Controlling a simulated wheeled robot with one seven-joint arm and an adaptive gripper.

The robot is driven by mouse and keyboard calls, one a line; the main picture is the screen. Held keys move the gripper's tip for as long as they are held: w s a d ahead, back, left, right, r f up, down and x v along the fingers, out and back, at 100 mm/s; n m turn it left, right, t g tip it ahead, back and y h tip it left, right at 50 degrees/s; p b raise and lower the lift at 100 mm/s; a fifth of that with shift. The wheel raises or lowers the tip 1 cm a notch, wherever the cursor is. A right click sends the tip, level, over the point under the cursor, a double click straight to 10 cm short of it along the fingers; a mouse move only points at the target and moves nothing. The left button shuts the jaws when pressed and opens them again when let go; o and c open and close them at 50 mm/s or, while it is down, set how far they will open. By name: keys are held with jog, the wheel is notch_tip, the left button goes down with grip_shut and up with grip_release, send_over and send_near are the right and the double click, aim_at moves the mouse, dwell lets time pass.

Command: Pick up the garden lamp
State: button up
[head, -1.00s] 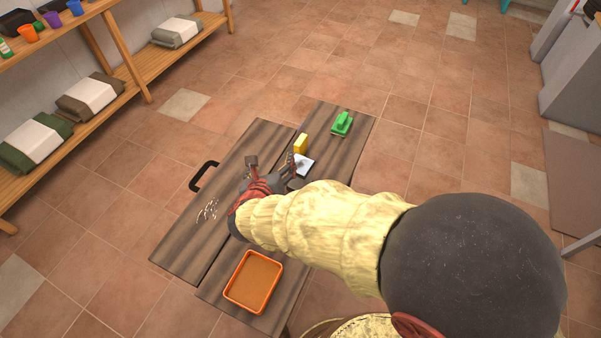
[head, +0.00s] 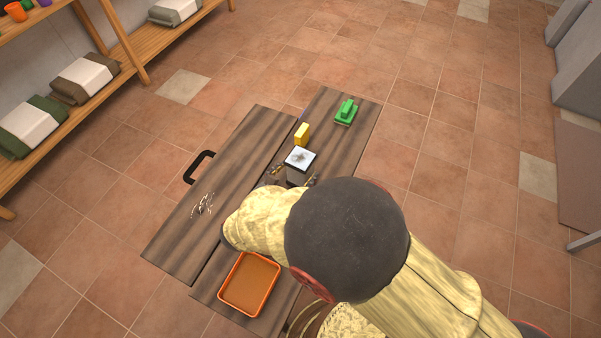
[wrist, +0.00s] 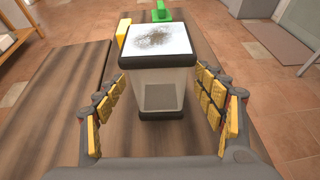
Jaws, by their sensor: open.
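The garden lamp (head: 298,166) stands upright on the wooden table, a box-like lamp with a dark-framed, white, speckled top. In the wrist view the lamp (wrist: 160,75) shows clear sides and a dark base. My gripper (wrist: 164,112) is open, with one finger to the left and one to the right of the lamp. The lamp's lower part lies between the fingers, and gaps show at both sides. In the head view my gripper (head: 294,176) is mostly hidden behind my arm, with only the fingertips showing beside the lamp.
A yellow block (head: 302,134) stands just behind the lamp, and a green brush-like object (head: 346,112) lies farther back. An orange tray (head: 250,284) sits at the table's near end. A black handle (head: 199,167) juts from the table's left edge. Shelving stands at the left.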

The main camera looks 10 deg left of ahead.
jog(key=shift+b+x, duration=0.35)
jog(key=shift+x, duration=1.2)
jog(key=shift+a, duration=0.1)
jog(key=shift+c, duration=1.4)
jog(key=c, duration=1.3)
